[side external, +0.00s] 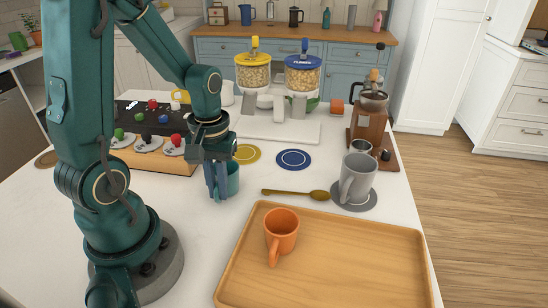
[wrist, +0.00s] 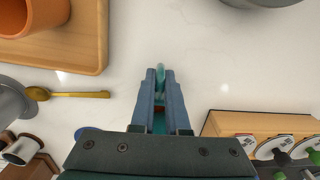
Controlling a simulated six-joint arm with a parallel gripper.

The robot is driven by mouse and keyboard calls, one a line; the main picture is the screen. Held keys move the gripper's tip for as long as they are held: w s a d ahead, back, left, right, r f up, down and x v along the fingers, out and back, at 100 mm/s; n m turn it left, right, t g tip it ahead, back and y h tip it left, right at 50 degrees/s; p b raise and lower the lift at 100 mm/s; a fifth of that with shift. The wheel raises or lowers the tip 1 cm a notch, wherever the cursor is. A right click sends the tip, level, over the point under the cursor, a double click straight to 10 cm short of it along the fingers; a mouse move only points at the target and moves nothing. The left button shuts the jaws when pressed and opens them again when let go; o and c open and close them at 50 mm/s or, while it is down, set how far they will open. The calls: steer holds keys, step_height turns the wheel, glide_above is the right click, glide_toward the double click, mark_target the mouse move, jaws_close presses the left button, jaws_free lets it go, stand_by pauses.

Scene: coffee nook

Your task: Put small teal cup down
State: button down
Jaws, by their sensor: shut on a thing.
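The small teal cup (side external: 233,181) is at my gripper (side external: 218,192), partly hidden behind the fingers in the side view. My gripper points down and is shut on the cup. In the wrist view the fingers (wrist: 160,72) are close together, with a thin strip of teal between them; most of the cup is hidden there. The cup looks upright, low over the white counter (side external: 190,225) or touching it; I cannot tell which. The yellow coaster (side external: 247,154) lies just behind the cup, and the blue coaster (side external: 294,159) lies behind and to the right.
A wooden tray (side external: 350,255) with an orange cup (side external: 282,230) stands front right. A grey mug (side external: 358,178) stands on a grey coaster (side external: 366,200). A rack with small coloured items (side external: 165,160) is at left. Cereal dispensers (side external: 303,75) stand behind.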

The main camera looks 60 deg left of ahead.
steer(key=shift+f, duration=0.15)
steer(key=c, duration=0.9)
jaws_free()
step_height(320, 180, up, 12)
steer(key=d+m+t, duration=0.2)
steer(key=d+m, duration=0.1)
steer(key=s+d+r+m+t, duration=0.1)
steer(key=d+m+t, duration=0.1)
steer(key=d+m, duration=0.1)
steer(key=s+d+m+t, duration=0.1)
steer(key=d+m+t, duration=0.1)
steer(key=d+m, duration=0.1)
steer(key=shift+r, duration=0.2)
steer(key=shift+o, duration=0.3)
